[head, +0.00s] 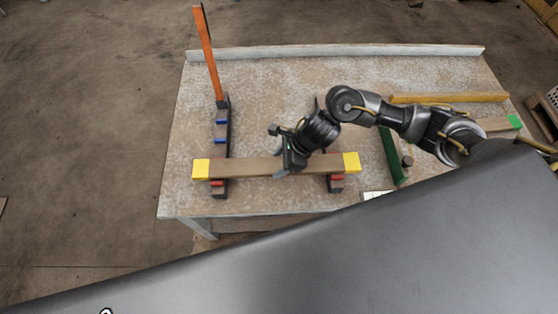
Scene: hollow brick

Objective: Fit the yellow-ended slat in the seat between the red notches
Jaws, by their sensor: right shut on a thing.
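The yellow-ended slat (245,167) is a brown bar with a yellow block at each end. It spans two dark racks, left (228,150) and right, level in the picture. Red notch pieces show just below its near edge, at the left red notch (217,183) and the right red notch (336,178). I cannot tell whether the slat rests down in the seat or is held slightly above it. My right gripper (287,166) is shut on the slat near its middle. My arm hides part of the right rack. My left gripper is not in view.
Blue notches (221,122) sit farther up the left rack, with an orange bar (207,55) beyond them. A green bar (390,156), a wooden strip (450,98) and a green-ended slat (514,122) lie at right. A pale ledge (330,51) lines the table's back.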

